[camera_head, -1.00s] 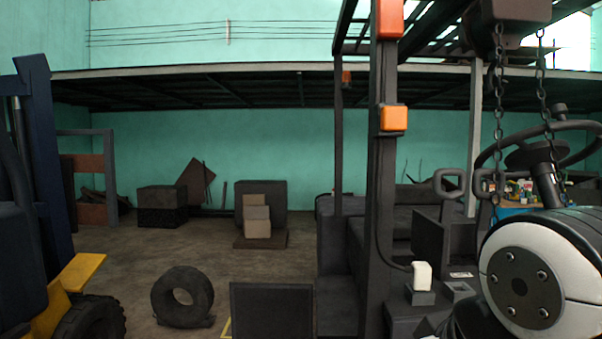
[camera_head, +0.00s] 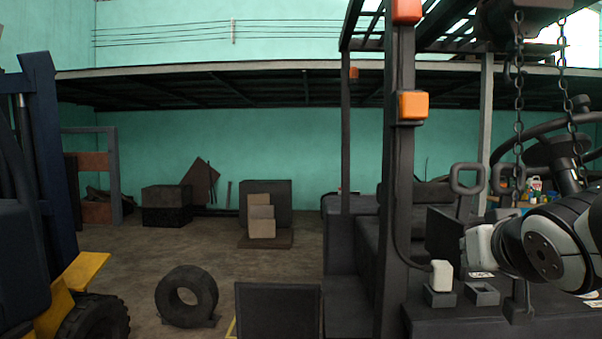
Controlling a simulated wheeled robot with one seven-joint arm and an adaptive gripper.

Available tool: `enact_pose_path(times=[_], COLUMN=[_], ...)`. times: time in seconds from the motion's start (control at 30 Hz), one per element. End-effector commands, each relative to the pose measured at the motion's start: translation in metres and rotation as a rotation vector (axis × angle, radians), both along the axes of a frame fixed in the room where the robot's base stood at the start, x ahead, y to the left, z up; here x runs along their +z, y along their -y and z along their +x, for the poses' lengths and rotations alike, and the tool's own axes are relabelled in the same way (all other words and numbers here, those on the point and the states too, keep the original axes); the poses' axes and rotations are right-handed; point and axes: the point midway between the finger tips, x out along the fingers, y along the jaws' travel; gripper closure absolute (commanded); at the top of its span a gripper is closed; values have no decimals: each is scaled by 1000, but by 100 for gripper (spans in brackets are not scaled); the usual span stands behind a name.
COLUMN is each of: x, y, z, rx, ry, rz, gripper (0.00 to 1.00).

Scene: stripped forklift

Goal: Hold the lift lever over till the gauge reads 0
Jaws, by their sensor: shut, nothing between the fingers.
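I cannot make out the lift lever or its gauge in the head view. A short dark upright piece (camera_head: 520,303) stands on the forklift's dark deck (camera_head: 460,322), and I cannot tell what it is. My own white and black arm links cover part of the deck and the area below the steering wheel at the right. My gripper's fingers do not show.
A white plug (camera_head: 441,273) on a cable sits in a dark holder, beside an empty holder (camera_head: 481,293). A dark post (camera_head: 398,190) rises left of them. Chains (camera_head: 519,100) hang before the steering wheel (camera_head: 545,150).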

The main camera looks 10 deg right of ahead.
Motion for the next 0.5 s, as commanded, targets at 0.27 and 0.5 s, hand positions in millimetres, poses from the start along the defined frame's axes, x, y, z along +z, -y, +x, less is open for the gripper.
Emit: enact_pose_path(times=[0.27, 0.5], x=[61, 80], y=[95, 117], z=[30, 26], rx=[-1, 120], ry=[377, 538], rz=[-140, -174], gripper=[100, 100])
